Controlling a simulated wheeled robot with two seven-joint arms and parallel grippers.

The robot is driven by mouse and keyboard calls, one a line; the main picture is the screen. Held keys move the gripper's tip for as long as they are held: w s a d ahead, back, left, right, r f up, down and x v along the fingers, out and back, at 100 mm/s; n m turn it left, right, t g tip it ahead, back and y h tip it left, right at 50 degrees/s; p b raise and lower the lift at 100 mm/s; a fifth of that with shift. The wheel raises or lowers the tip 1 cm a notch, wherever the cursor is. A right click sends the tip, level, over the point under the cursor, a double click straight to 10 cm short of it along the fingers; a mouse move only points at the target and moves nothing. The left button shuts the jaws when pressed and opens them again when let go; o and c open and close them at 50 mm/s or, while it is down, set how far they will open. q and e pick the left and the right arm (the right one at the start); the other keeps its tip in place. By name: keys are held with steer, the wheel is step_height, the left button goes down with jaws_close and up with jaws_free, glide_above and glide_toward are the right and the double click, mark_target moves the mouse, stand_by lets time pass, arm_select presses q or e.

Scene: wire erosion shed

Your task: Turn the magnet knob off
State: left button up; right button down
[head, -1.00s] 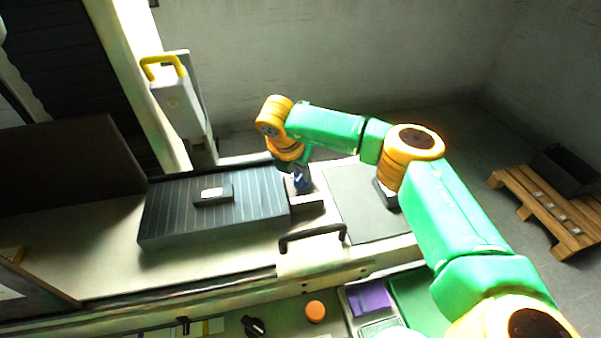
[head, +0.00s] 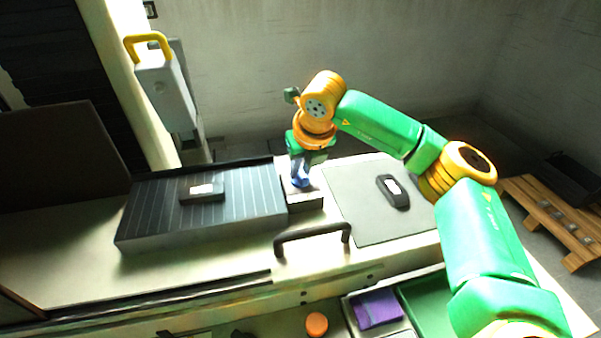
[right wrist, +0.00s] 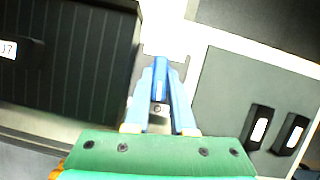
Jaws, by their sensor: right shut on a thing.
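The magnetic chuck (head: 140,232) is a dark ribbed block on the pale machine bed. It also shows at the left of the right wrist view (right wrist: 75,80). A small pale block (head: 308,203) sits at its right end, where the magnet knob is. My right gripper (head: 300,182) points down there. In the right wrist view its blue fingers (right wrist: 160,68) close together on the knob. The knob is mostly hidden by the fingers, and its pointing direction cannot be read. My left gripper is not in view.
A dark workpiece with a white label (head: 203,190) lies on the chuck. A black handle (head: 312,233) stands in front. A yellow-handled unit (head: 165,92) stands behind left. A wooden pallet (head: 545,215) is far right.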

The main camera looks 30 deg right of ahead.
steer(key=n+y, duration=0.1)
steer(key=n, duration=0.1)
steer(key=shift+d+n, duration=0.1)
steer(key=shift+n, duration=0.3)
steer(key=shift+n+g+y+p, duration=0.3)
steer(key=shift+n+y+p, duration=0.65)
steer(key=shift+n, duration=1.25)
steer(key=c, duration=0.8)
jaws_free()
steer(key=shift+w, duration=0.1)
steer(key=shift+o, duration=0.2)
steer(key=v, duration=0.7)
